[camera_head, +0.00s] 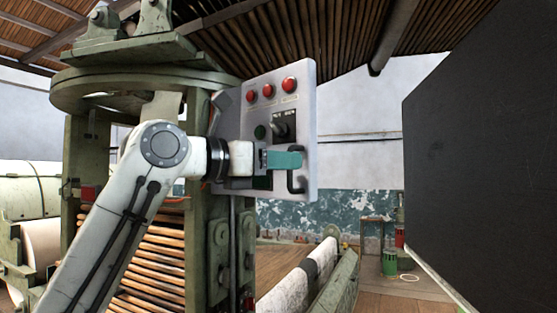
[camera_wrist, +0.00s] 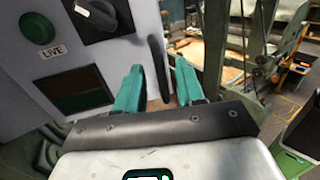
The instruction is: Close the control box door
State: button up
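The control box door (camera_head: 305,110) is a light grey panel on the green machine post. It carries red buttons along the top, a green button, a switch and a dark handle (camera_head: 297,183) at lower right. The panel appears to stand out at an angle from the grey box part (camera_head: 228,118) behind it; the hinge is hidden by my arm. My gripper (camera_head: 285,160) has teal fingers and is at the handle. In the wrist view its fingers (camera_wrist: 158,88) are apart, with the black handle (camera_wrist: 157,62) showing between them. Contact cannot be told.
The green machine frame (camera_head: 82,165) with wooden slats (camera_head: 150,255) stands behind my arm. A large dark panel (camera_head: 485,130) fills the right side. A pale roller (camera_head: 300,280) lies low ahead. Open floor (camera_head: 395,285) shows at lower right, near a red and green stand (camera_head: 390,262).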

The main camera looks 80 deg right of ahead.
jog(key=shift+c, duration=0.5)
grip_shut()
jog(key=shift+s+d, duration=0.1)
